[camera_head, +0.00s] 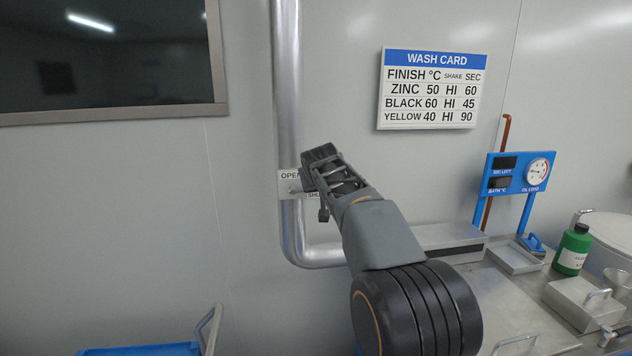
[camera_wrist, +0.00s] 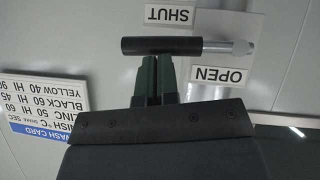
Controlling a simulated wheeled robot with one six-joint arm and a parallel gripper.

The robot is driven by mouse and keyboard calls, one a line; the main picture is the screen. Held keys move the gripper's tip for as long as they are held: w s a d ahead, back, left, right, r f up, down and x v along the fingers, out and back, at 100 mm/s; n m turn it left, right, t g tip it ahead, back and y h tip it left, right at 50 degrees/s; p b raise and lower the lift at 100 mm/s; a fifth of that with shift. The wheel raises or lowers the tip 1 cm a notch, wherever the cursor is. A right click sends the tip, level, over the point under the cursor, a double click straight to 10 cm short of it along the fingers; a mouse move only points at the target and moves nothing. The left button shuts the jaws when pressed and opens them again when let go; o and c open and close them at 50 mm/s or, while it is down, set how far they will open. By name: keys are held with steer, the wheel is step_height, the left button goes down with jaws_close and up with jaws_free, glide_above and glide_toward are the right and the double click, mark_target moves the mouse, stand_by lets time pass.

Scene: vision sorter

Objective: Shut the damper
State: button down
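The damper lever shows in the wrist view as a black grip (camera_wrist: 160,46) on a silver rod end (camera_wrist: 242,47). It lies level across that picture, between an upside-down SHUT label (camera_wrist: 169,14) and an upside-down OPEN label (camera_wrist: 218,75). My gripper (camera_wrist: 157,62) has its two green-sided fingers close together at the black grip, side by side along it. I cannot tell whether they touch it. In the head view my gripper (camera_head: 312,185) is in front of the pipe's label plate; the OPEN label (camera_head: 289,176) shows partly, and the lever's grip is hidden.
The metal pipe (camera_head: 287,80) runs down the wall and bends right. A wash card (camera_head: 428,88) hangs at upper right. A blue gauge stand (camera_head: 514,173), a green bottle (camera_head: 572,250) and metal trays occupy the bench at right. A blue cart (camera_head: 140,350) stands at lower left.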

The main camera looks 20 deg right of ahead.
steer(key=shift+d+f, duration=0.2)
steer(key=shift+f, duration=0.15)
stand_by(0.4)
steer(key=shift+r, duration=0.1)
steer(key=s+a+r, duration=0.2)
steer(key=s+r, duration=0.7)
steer(key=shift+r, duration=0.3)
stand_by(0.4)
step_height(320, 180, down, 8)
steer(key=s+g, duration=0.1)
steer(key=g, duration=0.1)
steer(key=s+a+f+g+y, duration=0.2)
steer(key=s+a+f, duration=0.2)
steer(key=s+f, duration=0.7)
steer(key=s+a+f+g+y, duration=0.1)
steer(key=s+a+f, duration=0.3)
steer(key=s+f, duration=0.7)
steer(key=shift+s+a+n+g+y, duration=0.15)
steer(key=shift+s+n+g+y, duration=0.25)
steer(key=shift+s+g, duration=0.4)
